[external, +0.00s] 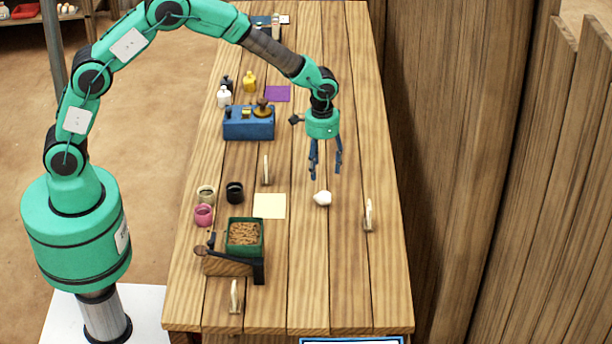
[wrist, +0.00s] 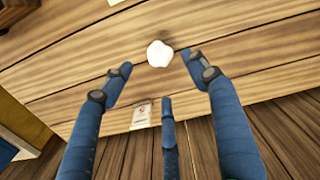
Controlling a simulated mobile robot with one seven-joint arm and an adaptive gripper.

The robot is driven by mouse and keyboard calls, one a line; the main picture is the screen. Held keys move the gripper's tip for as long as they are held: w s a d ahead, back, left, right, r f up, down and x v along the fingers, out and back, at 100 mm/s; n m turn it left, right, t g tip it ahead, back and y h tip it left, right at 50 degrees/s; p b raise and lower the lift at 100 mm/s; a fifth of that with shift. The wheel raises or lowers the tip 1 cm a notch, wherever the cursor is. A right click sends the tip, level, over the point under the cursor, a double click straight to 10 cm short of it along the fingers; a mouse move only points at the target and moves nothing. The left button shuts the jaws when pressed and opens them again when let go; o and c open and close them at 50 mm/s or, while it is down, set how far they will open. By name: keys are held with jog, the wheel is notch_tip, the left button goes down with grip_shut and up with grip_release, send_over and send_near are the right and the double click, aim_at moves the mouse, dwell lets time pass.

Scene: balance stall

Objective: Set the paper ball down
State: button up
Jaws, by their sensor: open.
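The paper ball (external: 322,198) is a small white crumpled lump resting on the wooden table, right of the pale yellow square. It also shows in the wrist view (wrist: 160,54), ahead of and between the fingertips. My gripper (external: 325,176) is above the table, just over the ball in the external view, with its blue fingers pointing down and spread apart. In the wrist view my gripper (wrist: 158,85) is open, and nothing is held between its fingers. The ball appears apart from the fingers.
A pale yellow square (external: 269,206) lies left of the ball. Upright pale tags stand at the right (external: 368,215) and behind (external: 266,169). A green box of brown bits (external: 244,236), small jars (external: 235,192) and a blue scale (external: 248,123) are to the left. The right front tabletop is clear.

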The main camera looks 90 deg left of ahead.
jog(key=shift+r, duration=0.1)
jog(key=s+d+r+m+t, duration=0.1)
jog(key=s+d+r, duration=0.4)
jog(key=s+r, duration=0.6)
jog(key=s+d+r+m+t, duration=0.15)
jog(key=s+d+r, duration=0.45)
jog(key=r, duration=0.9)
jog(key=s+d+r+m+t, duration=0.1)
jog(key=s+d+r, duration=0.1)
jog(key=s, duration=1.2)
jog(key=s+d+r+m+t, duration=0.1)
jog(key=s+d+r+t, duration=0.1)
jog(key=s, duration=1.2)
jog(key=shift+d+r, duration=0.6)
jog(key=shift+r, duration=0.1)
